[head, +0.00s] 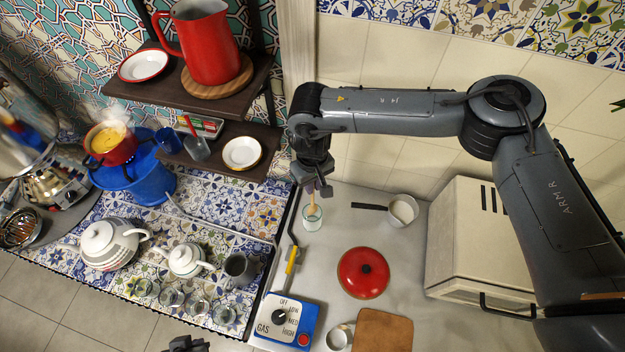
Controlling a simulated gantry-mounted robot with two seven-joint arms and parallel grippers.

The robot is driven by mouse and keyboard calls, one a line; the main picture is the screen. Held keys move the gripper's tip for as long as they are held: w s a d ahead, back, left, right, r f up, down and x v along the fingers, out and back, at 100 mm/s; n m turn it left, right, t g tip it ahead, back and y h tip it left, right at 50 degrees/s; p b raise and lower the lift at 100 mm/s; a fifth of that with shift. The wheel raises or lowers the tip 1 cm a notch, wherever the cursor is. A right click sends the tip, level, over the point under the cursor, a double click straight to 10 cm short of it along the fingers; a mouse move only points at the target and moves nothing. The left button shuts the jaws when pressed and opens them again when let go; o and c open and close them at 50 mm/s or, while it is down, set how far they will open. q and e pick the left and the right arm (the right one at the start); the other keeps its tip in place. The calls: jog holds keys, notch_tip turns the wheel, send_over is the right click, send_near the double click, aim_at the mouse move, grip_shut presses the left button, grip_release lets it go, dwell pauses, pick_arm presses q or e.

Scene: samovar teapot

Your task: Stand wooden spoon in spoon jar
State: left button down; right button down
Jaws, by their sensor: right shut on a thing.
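My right gripper (313,187) points down at the back left of the grey counter. It is shut on the wooden spoon (313,204), which hangs roughly upright beneath it. The glass spoon jar (312,219) stands on the counter directly below. The spoon's lower end overlaps the jar's mouth in the head view; I cannot tell how deep inside it is. The gripper hides the spoon's upper part. Only a dark piece of my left gripper (187,344) shows at the bottom edge, and its jaws are not clear.
A white pan (402,210) with a dark handle and a red lid (363,273) lie right of the jar. Teapots (106,243) and glasses stand left. Shelves (217,151) rise behind left.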

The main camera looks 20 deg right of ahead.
jog(key=shift+f+b, duration=0.65)
jog(key=shift+f, duration=1.7)
jog(key=c, duration=1.1)
grip_release()
